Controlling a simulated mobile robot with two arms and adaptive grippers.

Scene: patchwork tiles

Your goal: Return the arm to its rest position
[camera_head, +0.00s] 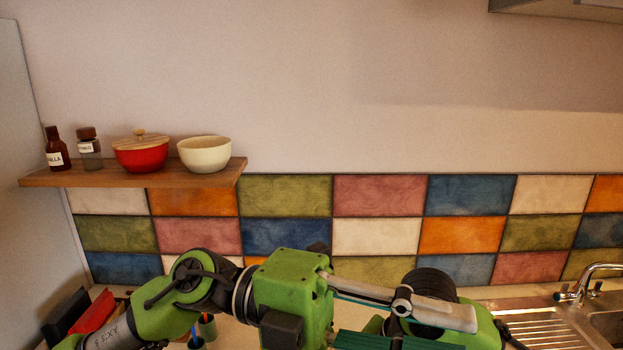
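My green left arm comes in from the lower left and bends across the bottom middle of the head view. Its green block leads to grey links that look like my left gripper (435,325), pointing right. Its lower part is cut off by the frame's bottom edge, so I cannot tell if it is open or shut. Behind it, at the lower right, a black and green part of what seems to be my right arm shows. My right gripper is not in view.
A wooden shelf (215,180) at left holds a brown bottle (56,150), a spice jar (90,152), a red lidded pot (140,154) and a cream bowl (205,154). A sink (605,325) with a faucet (585,282) is at right. Dark and red items (95,313) stand at lower left.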

